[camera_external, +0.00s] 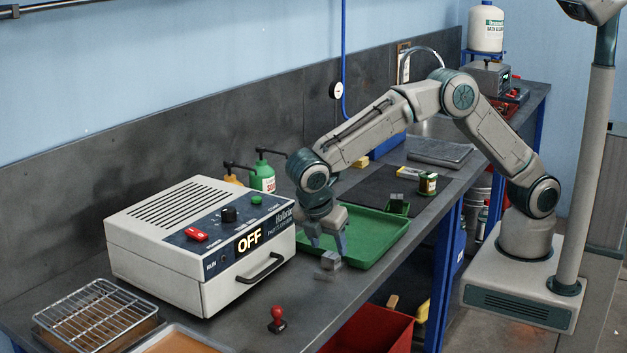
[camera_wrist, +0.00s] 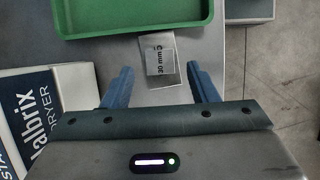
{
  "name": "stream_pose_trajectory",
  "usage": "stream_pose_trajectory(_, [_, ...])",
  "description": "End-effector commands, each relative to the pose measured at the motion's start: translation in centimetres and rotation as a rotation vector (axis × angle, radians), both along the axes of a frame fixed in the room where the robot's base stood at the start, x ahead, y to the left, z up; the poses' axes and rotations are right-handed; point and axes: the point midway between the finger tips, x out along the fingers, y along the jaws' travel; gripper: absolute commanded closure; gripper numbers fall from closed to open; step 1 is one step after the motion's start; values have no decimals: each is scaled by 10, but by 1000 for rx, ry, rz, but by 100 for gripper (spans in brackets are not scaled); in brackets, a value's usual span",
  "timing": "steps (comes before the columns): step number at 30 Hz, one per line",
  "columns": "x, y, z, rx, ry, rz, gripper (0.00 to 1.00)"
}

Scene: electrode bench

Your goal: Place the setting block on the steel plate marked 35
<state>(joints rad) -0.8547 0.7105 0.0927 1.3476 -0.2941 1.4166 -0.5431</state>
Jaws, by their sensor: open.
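A small grey metal block (camera_external: 330,259), apparently the setting block, is on the bench just below my gripper (camera_external: 327,246), beside the green tray. A thin flat steel piece (camera_external: 324,277) shows at its near side. In the wrist view a small metal piece with dark lettering (camera_wrist: 159,52) lies beyond my gripper (camera_wrist: 159,72), between the lines of its fingers. The lettering is upside down and seems to read 30 mm; it is too small to be sure. I cannot tell whether the block rests on a plate. My gripper is open and empty. No 35 mark is readable.
The green tray (camera_external: 366,257) lies just behind. The white dryer box (camera_external: 200,241) marked OFF stands close at left. A red-handled stamp (camera_external: 277,319) stands at the front. A green holder with a grey piece (camera_external: 397,204) and a small tin (camera_external: 428,183) are farther back.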

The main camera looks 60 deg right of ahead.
Motion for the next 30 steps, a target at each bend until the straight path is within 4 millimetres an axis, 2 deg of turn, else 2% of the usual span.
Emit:
stream_pose_trajectory(6, [0,19,44,3,-2,0,47])
stream_pose_trajectory(12, [0,30,70,1,0,-1,47])
stream_pose_trajectory(18, [0,34,81,0,0,0,47])
stream_pose_trajectory(26, [0,33,82,0,0,-2,47])
stream_pose_trajectory(30, [8,15,93,19,-17,-48,47])
